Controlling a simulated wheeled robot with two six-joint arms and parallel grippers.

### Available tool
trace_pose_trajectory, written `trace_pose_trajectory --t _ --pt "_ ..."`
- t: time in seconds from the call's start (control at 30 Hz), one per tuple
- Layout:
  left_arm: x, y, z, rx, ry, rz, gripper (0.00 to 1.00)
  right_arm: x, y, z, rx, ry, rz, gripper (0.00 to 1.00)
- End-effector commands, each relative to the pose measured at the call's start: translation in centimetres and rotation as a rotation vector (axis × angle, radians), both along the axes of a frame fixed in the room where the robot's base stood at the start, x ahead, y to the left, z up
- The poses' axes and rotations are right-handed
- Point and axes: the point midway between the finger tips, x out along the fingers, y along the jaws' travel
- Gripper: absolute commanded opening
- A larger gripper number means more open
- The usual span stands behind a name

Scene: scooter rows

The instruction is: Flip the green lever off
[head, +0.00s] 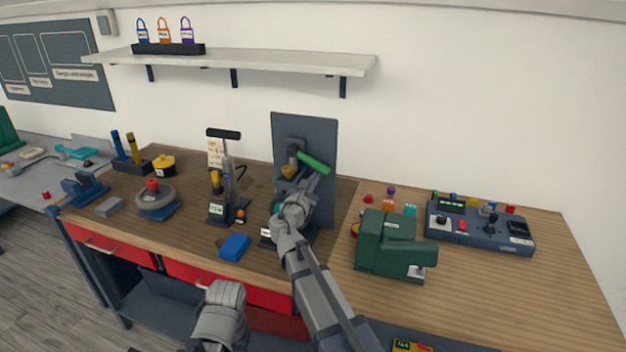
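The green lever (314,162) is on an upright dark grey panel (320,132) at the back of the workbench. It slants from upper left down to lower right, and its left end meets a dark mount on the panel. My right gripper (313,183) is just below the lever, with its fingers pointing up towards it. I cannot tell whether it touches the lever, and the fingers are too small to tell open from shut. My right arm hides the lower part of the panel. A grey part of my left arm shows at the bottom, but no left fingers show.
A green machine (385,245) and a control box (480,225) stand to the right. A black upright pump-like device (222,205) and a blue block (234,247) are to the left. A shelf (290,62) with padlocks hangs above. The bench's right front is clear.

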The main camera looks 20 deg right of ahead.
Motion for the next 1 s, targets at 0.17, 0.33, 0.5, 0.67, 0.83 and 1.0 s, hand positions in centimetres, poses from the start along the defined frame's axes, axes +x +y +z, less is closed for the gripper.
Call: trace_pose_trajectory --t 0.17,0.33,0.5,0.67,0.83,1.0 --pt "0.0 0.0 0.9 0.0 0.0 0.0 0.5 -0.4 -0.5 1.0 -0.066 0.044 -0.002 0.0" --pt "0.0 0.0 2.2 0.0 0.0 0.0 0.5 -0.8 -1.1 2.3 -0.175 0.117 0.0 0.0" --pt "0.0 0.0 3.8 0.0 0.0 0.0 0.5 -1.1 -1.6 3.9 -0.31 0.209 -0.001 0.0" --pt "0.0 0.0 5.2 0.0 0.0 0.0 0.5 -1.3 -1.9 5.3 -0.434 0.292 0.0 0.0" --pt "0.0 0.0 6.7 0.0 0.0 0.0 0.5 -1.3 -2.0 6.8 -0.556 0.373 0.0 0.0" --pt "0.0 0.0 7.8 0.0 0.0 0.0 0.5 -1.3 -1.9 7.9 -0.658 0.442 0.001 0.0"
